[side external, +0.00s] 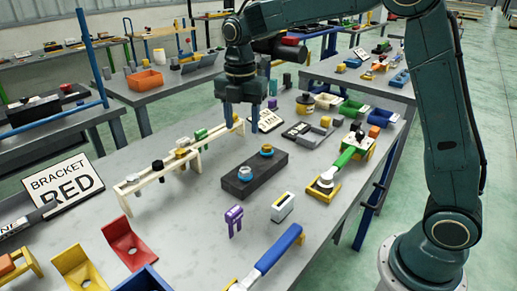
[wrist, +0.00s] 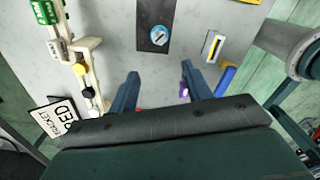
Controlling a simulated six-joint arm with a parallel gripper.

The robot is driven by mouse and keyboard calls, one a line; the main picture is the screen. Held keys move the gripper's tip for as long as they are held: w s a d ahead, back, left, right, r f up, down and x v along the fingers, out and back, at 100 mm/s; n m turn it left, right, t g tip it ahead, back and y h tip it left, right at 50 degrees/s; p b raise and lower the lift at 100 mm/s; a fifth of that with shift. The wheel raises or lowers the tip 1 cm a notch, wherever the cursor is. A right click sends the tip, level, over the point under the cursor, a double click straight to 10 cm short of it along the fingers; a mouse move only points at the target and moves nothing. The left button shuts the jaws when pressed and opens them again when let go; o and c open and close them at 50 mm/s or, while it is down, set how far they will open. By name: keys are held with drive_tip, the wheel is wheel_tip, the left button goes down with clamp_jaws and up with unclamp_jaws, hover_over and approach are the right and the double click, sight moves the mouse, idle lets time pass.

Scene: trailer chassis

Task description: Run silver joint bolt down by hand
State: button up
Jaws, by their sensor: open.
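A dark rectangular block (side external: 254,174) lies on the grey table. My gripper (side external: 242,126) is open and empty, pointing down above the table. In the wrist view its blue fingers (wrist: 160,72) are spread apart, below the block in the picture and not touching it.
A cream rack (side external: 180,167) with coloured parts stands left of the block. A purple clip (side external: 233,220) and a white box with a dark slot (side external: 283,207) are close by. A green-handled tool (side external: 345,157) lies right. Bare table shows around the block.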

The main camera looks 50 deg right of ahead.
sight(244, 171)
wheel_tip(244, 171, down, 14)
drive_tip(key=shift+r, duration=0.15)
idle(0.7)
drive_tip(key=shift+c, duration=0.4)
drive_tip(key=c, duration=0.9)
drive_tip(key=shift+m, duration=0.4)
